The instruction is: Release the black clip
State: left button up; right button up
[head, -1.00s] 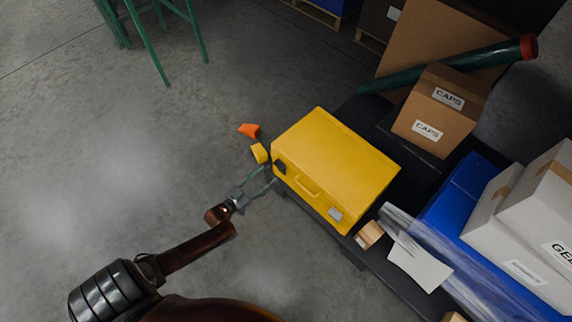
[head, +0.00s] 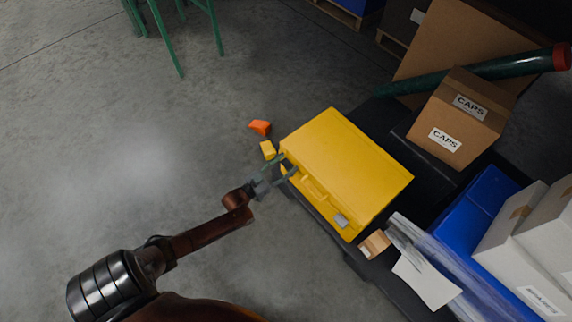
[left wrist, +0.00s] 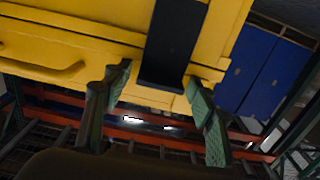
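A yellow case (head: 348,160) with a handle on its front sits at the near edge of a dark platform. The black clip (left wrist: 170,40) is a wide dark strap-like piece on the case's front in the left wrist view. In the head view my gripper hides most or all of it. My left gripper (head: 289,164) is at the left end of the case front. In the left wrist view the left gripper (left wrist: 158,78) is open, one finger on each side of the clip, with gaps between. Whether a finger touches the case I cannot tell. My right gripper is not in view.
An orange piece (head: 260,127) and a small yellow block (head: 268,150) lie left of the case. A small brown box (head: 375,244) and a white sheet (head: 428,280) lie to its right. Cardboard boxes (head: 458,125) and a blue tote (head: 478,200) stand beyond.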

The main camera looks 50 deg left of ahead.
pick_arm(q)
grip_shut()
dwell(0.4)
jog(key=shift+s, duration=0.1)
